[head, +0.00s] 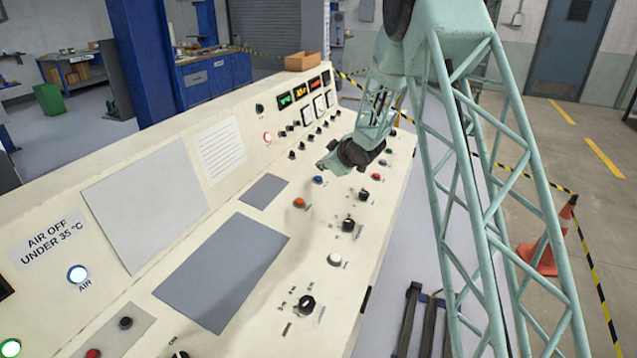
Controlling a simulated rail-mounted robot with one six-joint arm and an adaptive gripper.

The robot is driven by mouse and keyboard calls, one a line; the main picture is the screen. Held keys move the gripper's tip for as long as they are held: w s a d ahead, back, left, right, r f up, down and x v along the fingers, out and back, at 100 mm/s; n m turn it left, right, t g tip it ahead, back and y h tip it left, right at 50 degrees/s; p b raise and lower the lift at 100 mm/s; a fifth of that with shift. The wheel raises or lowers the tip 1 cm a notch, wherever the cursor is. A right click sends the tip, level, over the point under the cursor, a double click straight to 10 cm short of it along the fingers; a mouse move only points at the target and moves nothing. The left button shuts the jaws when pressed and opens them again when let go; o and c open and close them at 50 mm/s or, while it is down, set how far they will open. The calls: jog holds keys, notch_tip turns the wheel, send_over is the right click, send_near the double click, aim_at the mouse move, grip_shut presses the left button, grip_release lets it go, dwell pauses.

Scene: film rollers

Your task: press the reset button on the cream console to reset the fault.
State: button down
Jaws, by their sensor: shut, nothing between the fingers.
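The cream console (345,245) runs from the lower left to the upper middle, with a sloped control face. A blue button (318,180) sits on its lower panel, with an orange button (299,203) just below it and to the left. Their labels are too small to read, so I cannot tell which control is the reset button. My gripper (325,168) is shut and empty, over the console just above the blue button in the picture. I cannot tell whether it touches the button. My arm hides part of the panel behind it.
Several black knobs and a white button (334,259) are close by on the panel. Lit displays (300,91) and an open brown box (302,61) are at the far end. An orange cone (543,245) and striped tape are on the floor at right.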

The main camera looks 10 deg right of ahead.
aim_at(320, 179)
jog(key=shift+w+a+f+b, duration=0.1)
jog(key=shift+a+f+b, duration=0.1)
jog(key=shift+f+b, duration=0.75)
jog(key=shift+w+a+f+b, duration=0.1)
jog(key=shift+f+b, duration=0.1)
jog(key=shift+f, duration=0.4)
jog(key=shift+a+f+b, duration=0.1)
jog(key=shift+f+b, duration=0.05)
jog(key=shift+f, duration=0.4)
dwell(2.1)
jog(key=shift+r, duration=0.25)
jog(key=shift+d+r+p, duration=0.2)
jog(key=shift+r+p, duration=0.45)
jog(key=shift+p, duration=0.05)
jog(key=shift+r, duration=0.1)
dwell(0.3)
jog(key=shift+s+d+r+p, duration=0.15)
jog(key=shift+r+p, duration=0.45)
jog(key=shift+r, duration=0.2)
jog(key=shift+s+d+r+p, duration=0.1)
jog(key=shift+d+r+p, duration=0.05)
jog(key=shift+r+p, duration=0.55)
jog(key=shift+s+d+r+p, duration=0.15)
jog(key=shift+r+p, duration=0.4)
jog(key=shift+r, duration=0.3)
